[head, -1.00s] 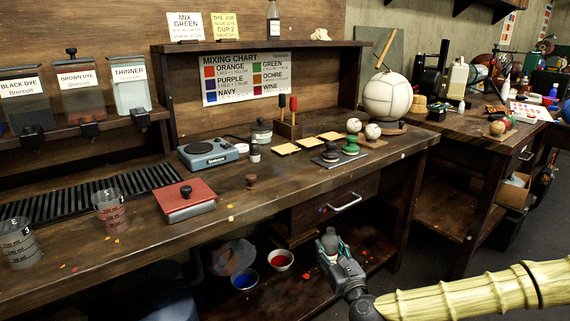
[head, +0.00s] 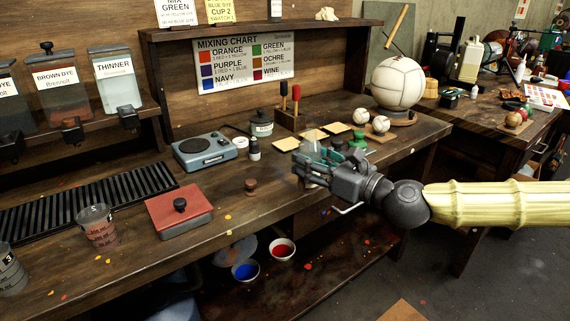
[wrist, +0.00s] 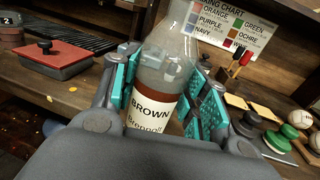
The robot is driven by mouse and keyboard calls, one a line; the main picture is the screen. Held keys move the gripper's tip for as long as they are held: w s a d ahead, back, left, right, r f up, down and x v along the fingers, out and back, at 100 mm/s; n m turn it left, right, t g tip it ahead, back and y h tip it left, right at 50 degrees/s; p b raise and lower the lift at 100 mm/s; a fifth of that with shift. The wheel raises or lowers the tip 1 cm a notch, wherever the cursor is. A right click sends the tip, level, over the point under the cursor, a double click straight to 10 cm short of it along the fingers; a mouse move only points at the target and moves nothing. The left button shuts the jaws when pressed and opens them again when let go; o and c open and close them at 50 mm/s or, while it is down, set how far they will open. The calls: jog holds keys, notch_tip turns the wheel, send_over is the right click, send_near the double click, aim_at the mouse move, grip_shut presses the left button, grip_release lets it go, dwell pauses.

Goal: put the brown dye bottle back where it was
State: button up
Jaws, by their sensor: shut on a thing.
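My gripper (head: 310,160) is raised at the bench's front edge, near the middle of the worktop. In the wrist view its teal pads close from both sides on the brown dye bottle (wrist: 158,92). The bottle is clear with brown liquid low in it and a white label reading BROWN. It looks roughly upright, and its top runs out of the wrist view. In the head view the gripper mostly hides the bottle.
A brown dye dispenser (head: 60,90) hangs on the left shelf. The worktop's front middle is fairly clear.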

jog(key=shift+w+a+f, duration=0.8)
jog(key=shift+w+a, duration=0.15)
jog(key=shift+w, duration=1.5)
jog(key=shift+w+a+f, duration=0.85)
jog(key=shift+w+a, duration=0.15)
jog(key=shift+w, duration=1.5)
jog(key=shift+w+a+f, duration=0.8)
jog(key=shift+w+a, duration=0.15)
jog(key=shift+w, duration=1.5)
jog(key=shift+f+b, duration=0.2)
jog(key=shift+b, duration=0.15)
jog(key=o, duration=1.1)
jog(key=shift+r, duration=0.15)
jog(key=shift+r+p, duration=0.15)
jog(key=shift+p, duration=0.25)
jog(key=shift+s+d, duration=0.2)
jog(key=shift+d, duration=0.1)
jog(key=v, duration=1.1)
jog(key=shift+s+d+b, duration=0.1)
jog(key=shift+b, duration=0.3)
